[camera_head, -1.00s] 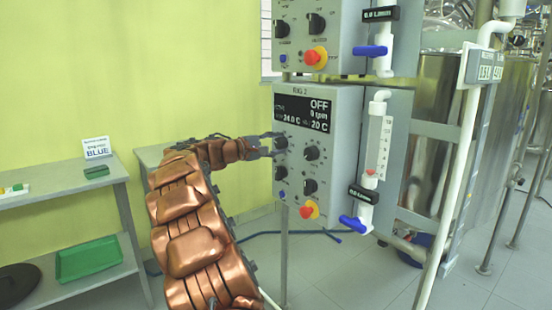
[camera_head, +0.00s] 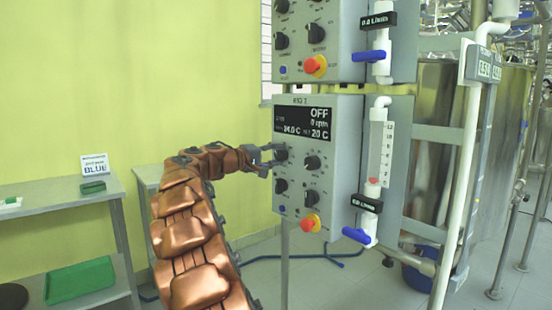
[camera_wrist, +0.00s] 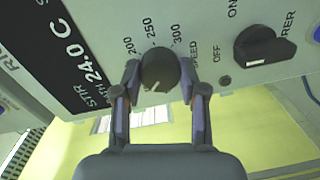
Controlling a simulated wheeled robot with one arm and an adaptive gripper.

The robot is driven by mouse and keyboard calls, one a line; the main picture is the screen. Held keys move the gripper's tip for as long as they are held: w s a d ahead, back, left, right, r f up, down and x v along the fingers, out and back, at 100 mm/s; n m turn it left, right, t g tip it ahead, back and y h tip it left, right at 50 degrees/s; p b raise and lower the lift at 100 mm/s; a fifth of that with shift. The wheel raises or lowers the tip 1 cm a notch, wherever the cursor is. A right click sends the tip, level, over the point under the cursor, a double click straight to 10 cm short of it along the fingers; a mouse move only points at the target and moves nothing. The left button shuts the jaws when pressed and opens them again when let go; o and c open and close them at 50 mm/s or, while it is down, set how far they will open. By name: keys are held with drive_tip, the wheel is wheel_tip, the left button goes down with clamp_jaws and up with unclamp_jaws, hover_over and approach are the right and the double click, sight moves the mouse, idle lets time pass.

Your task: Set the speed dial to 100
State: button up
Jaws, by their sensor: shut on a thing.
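The speed dial (camera_wrist: 159,70) is a dark round knob with marks 200, 250 and 300 and part of the word SPEED showing beside it; its pointer direction is unclear. In the head view the speed dial (camera_head: 281,155) is the upper left knob of the RIG 2 panel, partly hidden by my fingers. My gripper (camera_wrist: 160,78) is shut on the dial, one finger on each side; it also shows in the head view (camera_head: 273,156). The display (camera_head: 303,123) above reads OFF and 0 rpm.
The stirrer OFF/ON knob (camera_wrist: 262,50) is close to the dial. Below are more knobs and a red emergency button (camera_head: 309,224). A flow meter with a blue valve handle (camera_head: 356,235) stands at the panel's right. A shelf (camera_head: 55,205) is at the left.

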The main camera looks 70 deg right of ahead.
drive_tip(key=o, duration=1.1)
drive_tip(key=shift+o, duration=0.2)
drive_tip(key=v, duration=1.2)
